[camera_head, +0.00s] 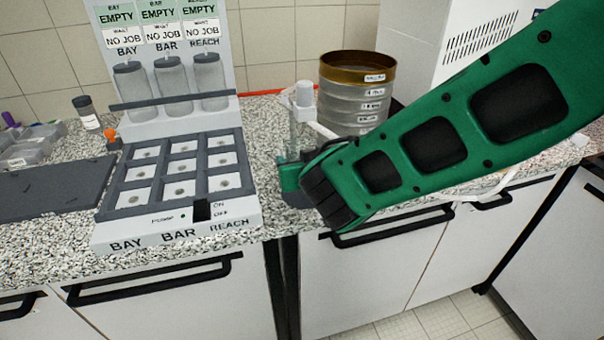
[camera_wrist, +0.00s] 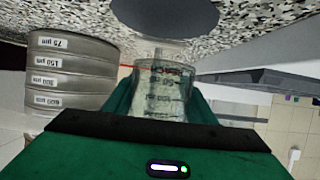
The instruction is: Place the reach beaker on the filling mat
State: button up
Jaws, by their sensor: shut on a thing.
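The beaker (camera_wrist: 160,92), clear with dark graduation marks, is between the green fingers of my gripper (camera_wrist: 160,105) in the wrist view. My gripper (camera_head: 290,178) is shut on it, at the counter's front edge right of the labelled station. In the head view the beaker is mostly hidden by my gripper.
The BAY, BAR, REACH station (camera_head: 180,182) with several grey pads stands left, three jars (camera_head: 168,85) behind it. A white-topped post (camera_head: 303,97) stands just behind my gripper. A sieve stack (camera_head: 356,90) is behind right; it also shows in the wrist view (camera_wrist: 70,78).

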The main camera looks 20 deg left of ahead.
jog(key=shift+w+d+f, duration=0.25)
jog(key=shift+w+f, duration=0.1)
jog(key=shift+w, duration=0.05)
jog(key=shift+f, duration=1.9)
jog(key=shift+f, duration=0.1)
jog(key=o, duration=1.1)
jog(key=v, duration=1.2)
